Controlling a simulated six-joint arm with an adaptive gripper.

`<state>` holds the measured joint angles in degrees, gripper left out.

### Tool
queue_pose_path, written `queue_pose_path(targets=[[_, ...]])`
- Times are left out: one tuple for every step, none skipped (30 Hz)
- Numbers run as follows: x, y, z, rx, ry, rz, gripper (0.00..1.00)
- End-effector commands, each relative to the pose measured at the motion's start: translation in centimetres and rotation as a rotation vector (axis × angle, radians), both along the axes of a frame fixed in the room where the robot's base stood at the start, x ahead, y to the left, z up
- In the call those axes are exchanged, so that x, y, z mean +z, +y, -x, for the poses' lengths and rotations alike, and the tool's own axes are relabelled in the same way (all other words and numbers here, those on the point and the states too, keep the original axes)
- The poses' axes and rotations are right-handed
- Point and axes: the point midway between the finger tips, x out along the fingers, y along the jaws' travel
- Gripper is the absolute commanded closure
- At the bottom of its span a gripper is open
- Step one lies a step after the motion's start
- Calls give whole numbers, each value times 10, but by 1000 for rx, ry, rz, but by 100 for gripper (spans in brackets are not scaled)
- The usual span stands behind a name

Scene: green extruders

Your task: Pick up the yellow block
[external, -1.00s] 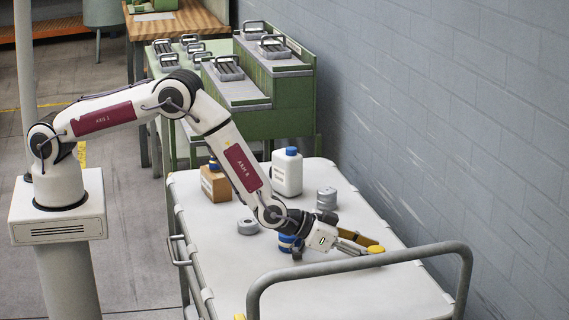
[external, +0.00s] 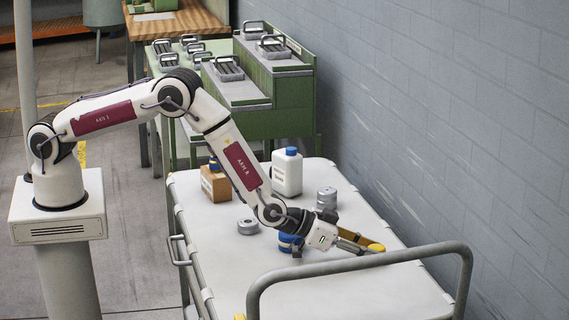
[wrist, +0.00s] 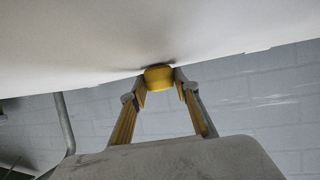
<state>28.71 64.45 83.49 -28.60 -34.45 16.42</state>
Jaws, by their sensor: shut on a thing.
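The yellow block (external: 376,248) is a small rounded piece at the right part of the white cart top (external: 330,295). My gripper (external: 372,249) reaches it low over the cart, with its fingers shut on the block. In the wrist view, the yellow block (wrist: 158,78) sits between the two fingertips (wrist: 159,80), with a fingertip against each side. The block is at or very close to the white surface; I cannot tell whether it is clear of it.
A blue object (external: 290,242) stands right beside my wrist. Grey cylinders (external: 327,198), a white bottle (external: 287,172) and a brown box (external: 215,184) stand farther back. A grey rail (external: 360,263) runs along the cart's near end, and a block wall (external: 480,130) rises at right.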

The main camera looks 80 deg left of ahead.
Motion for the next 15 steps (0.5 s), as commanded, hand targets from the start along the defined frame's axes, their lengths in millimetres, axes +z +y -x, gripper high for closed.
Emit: queue_pose_path(targets=[[4,0,0,0,-2,1,91],[6,0,0,0,-2,1,91],[9,0,0,0,-2,1,91],[11,0,0,0,-2,1,91],[14,0,0,0,-1,1,91],[18,0,0,0,-1,2,91],[21,0,0,0,-2,2,91],[25,-1,0,0,-3,2,91],[30,0,-1,0,-3,2,91],[34,0,-1,0,-3,2,91],[38,0,-1,0,-4,2,91],[43,0,-1,1,-3,2,91],[47,0,0,0,-2,3,91],[51,0,0,0,-2,3,91],[57,0,-1,0,-3,2,91]])
